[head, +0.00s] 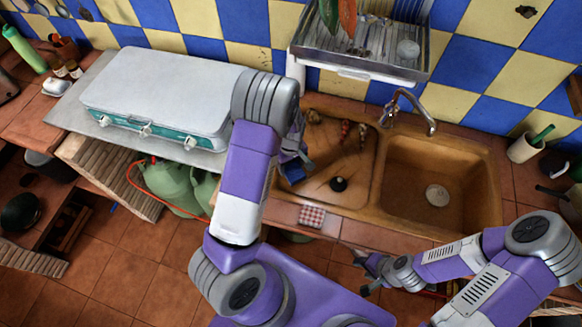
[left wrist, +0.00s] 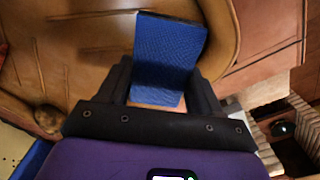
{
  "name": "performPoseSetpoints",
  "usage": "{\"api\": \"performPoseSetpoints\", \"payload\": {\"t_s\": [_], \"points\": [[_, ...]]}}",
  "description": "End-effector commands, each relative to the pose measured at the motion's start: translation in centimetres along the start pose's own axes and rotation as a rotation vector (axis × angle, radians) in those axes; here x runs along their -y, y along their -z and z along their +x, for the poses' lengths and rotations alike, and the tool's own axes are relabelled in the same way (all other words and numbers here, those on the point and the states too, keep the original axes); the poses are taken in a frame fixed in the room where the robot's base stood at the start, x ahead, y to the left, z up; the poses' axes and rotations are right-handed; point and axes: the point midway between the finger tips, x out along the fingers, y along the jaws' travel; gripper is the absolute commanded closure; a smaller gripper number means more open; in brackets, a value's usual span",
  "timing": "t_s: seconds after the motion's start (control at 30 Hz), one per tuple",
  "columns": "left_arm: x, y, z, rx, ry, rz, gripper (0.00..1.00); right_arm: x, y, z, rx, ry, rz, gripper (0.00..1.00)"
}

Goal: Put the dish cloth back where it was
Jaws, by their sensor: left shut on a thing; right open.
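The blue dish cloth (left wrist: 170,50) is a flat, textured rectangle between the jaws of my left gripper (left wrist: 163,90) in the left wrist view. In the head view the cloth (head: 293,168) shows only in part, over the left side of the sink. My left gripper (head: 291,152) is mostly hidden there by my own arm. It is shut on the cloth. I cannot tell whether the cloth touches the sink. My right gripper (head: 369,275) is open and empty, in front of the counter at the lower right.
The brown sink (head: 385,215) has a basin at right and a tap (head: 410,108) behind. A red-and-white checked cloth (head: 312,216) lies on the tiled front edge. A dish rack (head: 365,55) hangs above. A white-lidded stove (head: 160,90) stands at left.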

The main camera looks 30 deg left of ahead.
Motion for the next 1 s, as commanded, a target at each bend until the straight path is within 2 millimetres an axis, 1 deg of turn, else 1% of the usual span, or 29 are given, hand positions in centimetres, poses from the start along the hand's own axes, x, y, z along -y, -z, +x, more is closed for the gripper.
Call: {"api": "performPoseSetpoints", "payload": {"t_s": [0.03,0.13,0.37,0.53,0.57,0.7,1.0], "points": [[0.1,0.0,1.0,0.001,0.003,-0.002,0.68,-0.1,0.0,0.1,0.0,0.0,0.0,0.53],[0.1,0.0,2.1,0.001,0.001,-0.002,0.68,-0.1,0.0,0.2,0.0,0.0,0.0,0.53],[0.0,0.0,2.1,0.0,-0.001,-0.001,0.68,-0.1,0.0,0.2,0.0,0.0,0.0,0.53],[0.0,0.0,2.6,0.0,0.0,0.0,0.68,-0.2,0.1,0.6,0.0,0.0,0.0,0.53],[0.0,0.0,2.6,0.0,0.0,0.0,0.32,-0.2,0.0,0.6,0.0,0.0,0.0,0.53],[0.0,0.0,2.5,0.0,0.0,0.0,0.11,-0.2,0.0,0.5,0.0,0.0,0.0,0.53],[0.0,0.0,2.4,0.0,0.0,0.0,0.1,-0.1,0.0,0.4,0.0,0.0,0.0,0.53]]}}
